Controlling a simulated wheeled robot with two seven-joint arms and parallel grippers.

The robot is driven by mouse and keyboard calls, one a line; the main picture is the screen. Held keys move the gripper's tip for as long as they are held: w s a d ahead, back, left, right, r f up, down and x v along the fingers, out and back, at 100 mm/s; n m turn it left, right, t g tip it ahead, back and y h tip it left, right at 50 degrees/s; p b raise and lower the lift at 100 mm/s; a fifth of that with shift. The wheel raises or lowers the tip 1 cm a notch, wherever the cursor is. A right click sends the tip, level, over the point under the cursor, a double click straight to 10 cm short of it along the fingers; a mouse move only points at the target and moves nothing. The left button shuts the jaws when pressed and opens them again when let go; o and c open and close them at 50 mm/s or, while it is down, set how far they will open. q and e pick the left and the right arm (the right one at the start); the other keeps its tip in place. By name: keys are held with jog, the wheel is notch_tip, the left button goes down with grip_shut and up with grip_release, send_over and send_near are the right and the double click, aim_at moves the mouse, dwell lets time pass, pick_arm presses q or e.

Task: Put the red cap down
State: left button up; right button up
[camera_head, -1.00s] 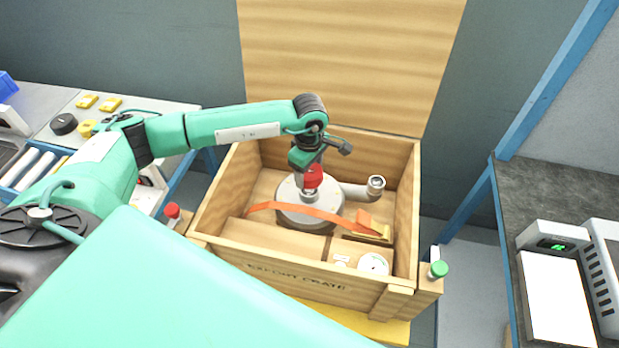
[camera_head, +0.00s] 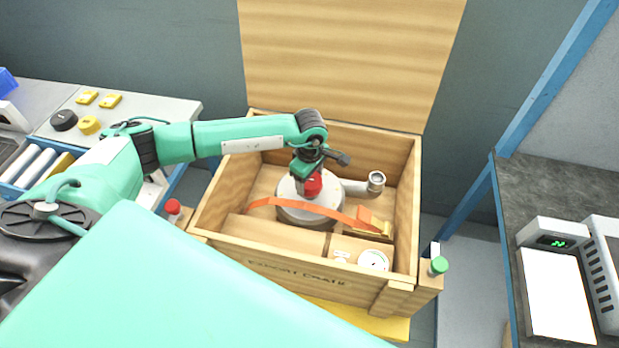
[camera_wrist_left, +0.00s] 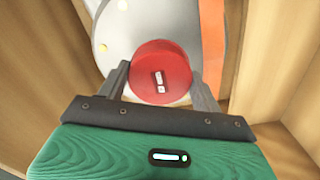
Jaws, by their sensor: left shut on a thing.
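The red cap (camera_head: 313,184) is over the middle of the round grey blower (camera_head: 296,214) inside the wooden crate (camera_head: 408,212). My left gripper (camera_head: 308,182) reaches down into the crate and is shut on the cap. In the left wrist view the red cap (camera_wrist_left: 161,72) sits between the two fingers (camera_wrist_left: 160,85), with the grey blower (camera_wrist_left: 124,28) beneath it. I cannot tell whether the cap touches the blower. My right gripper is not in view.
An orange strap (camera_head: 320,209) crosses the blower. A grey pipe outlet (camera_head: 376,181) stands to its right. A round white gauge (camera_head: 373,260) sits at the crate's front. The crate's open lid (camera_head: 350,60) rises behind. A dark bench (camera_head: 560,195) is at the right.

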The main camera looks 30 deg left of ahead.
pick_arm(q)
jog(key=shift+f, duration=0.25)
jog(key=o, duration=0.9)
jog(key=shift+o, duration=0.2)
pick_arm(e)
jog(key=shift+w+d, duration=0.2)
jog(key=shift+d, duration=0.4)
